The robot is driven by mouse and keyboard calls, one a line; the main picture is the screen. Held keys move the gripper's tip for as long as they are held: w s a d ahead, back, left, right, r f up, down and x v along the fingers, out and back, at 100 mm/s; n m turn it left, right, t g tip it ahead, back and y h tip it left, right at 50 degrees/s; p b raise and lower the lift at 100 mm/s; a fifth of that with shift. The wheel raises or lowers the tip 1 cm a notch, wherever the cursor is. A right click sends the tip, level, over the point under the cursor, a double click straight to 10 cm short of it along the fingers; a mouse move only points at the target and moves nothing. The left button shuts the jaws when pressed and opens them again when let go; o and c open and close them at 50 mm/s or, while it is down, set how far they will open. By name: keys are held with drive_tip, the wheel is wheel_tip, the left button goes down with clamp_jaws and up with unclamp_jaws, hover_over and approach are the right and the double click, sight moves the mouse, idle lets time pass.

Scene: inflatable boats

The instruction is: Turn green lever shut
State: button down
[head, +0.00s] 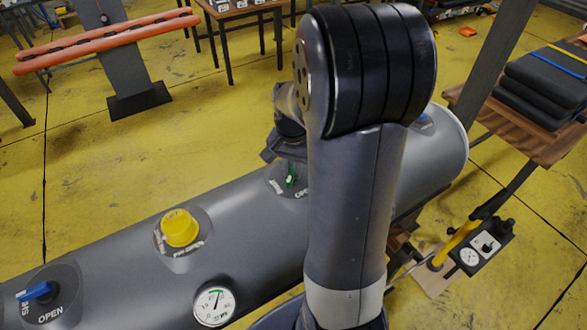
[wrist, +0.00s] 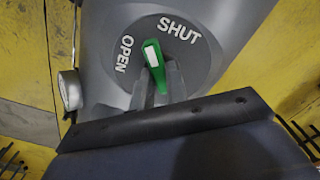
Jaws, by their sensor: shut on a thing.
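The green lever (wrist: 153,54) has a white stripe. It stands on a round grey plate (wrist: 197,75) marked OPEN on the left and SHUT at the upper right. Its striped end points up in the wrist view, between the two words. My gripper (wrist: 157,90) is shut on the lever, with its fingers on the lower part, hiding some of it. In the head view the green lever (head: 290,181) shows small on top of the grey tube, just below my gripper (head: 287,160). My arm hides part of the plate there.
Along the grey tube (head: 120,262) sit a yellow cap (head: 179,229), a pressure gauge (head: 214,305) and a blue lever (head: 38,291) beside the word OPEN. Another blue part (head: 422,119) shows at the far end. A foot-pump-like device (head: 470,247) stands at the right.

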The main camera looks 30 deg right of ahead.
sight(291, 170)
drive_tip(key=m, duration=0.4)
drive_tip(key=shift+w+a+m, duration=0.1)
drive_tip(key=shift+w+m, duration=0.05)
drive_tip(key=shift+m, duration=0.15)
drive_tip(key=shift+w+m, duration=0.1)
drive_tip(key=shift+m, duration=1.5)
drive_tip(key=c, duration=1.4)
unclamp_jaws()
drive_tip(key=shift+b, duration=0.3)
wheel_tip(291, 170, up, 11)
drive_tip(key=shift+b, duration=0.3)
drive_tip(key=shift+f, duration=0.15)
